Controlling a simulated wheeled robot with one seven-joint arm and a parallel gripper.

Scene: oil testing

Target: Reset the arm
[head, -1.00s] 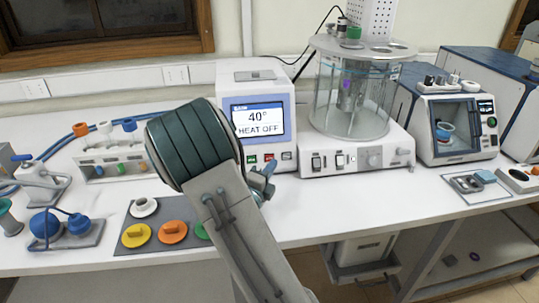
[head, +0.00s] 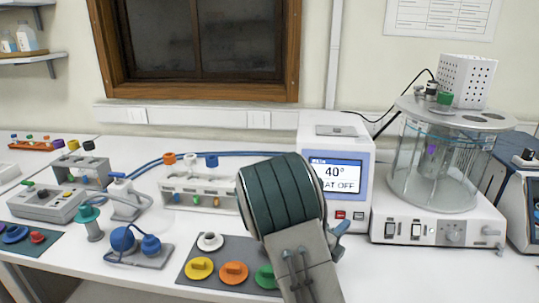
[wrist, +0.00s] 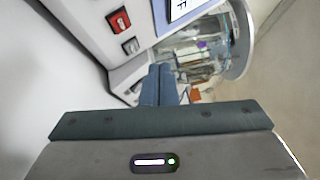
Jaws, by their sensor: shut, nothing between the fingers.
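My arm rises from the bottom of the head view, with its dark green joint in front of the bench. My gripper shows in the head view as blue-grey fingers (head: 340,232), partly behind the arm, just in front of the white heater unit (head: 350,200). In the wrist view the gripper's two fingers (wrist: 158,85) lie side by side, shut, with nothing between them. The heater unit's screen reads 40°, and its red switch (wrist: 118,20) shows close by in the wrist view. Whether the fingers touch the unit I cannot tell.
A glass bath on a white base (head: 440,220) stands right of the heater. A white rack (head: 198,195), blue flasks (head: 122,239) and a grey mat with coloured discs (head: 215,250) lie to the left. Bare bench shows between them.

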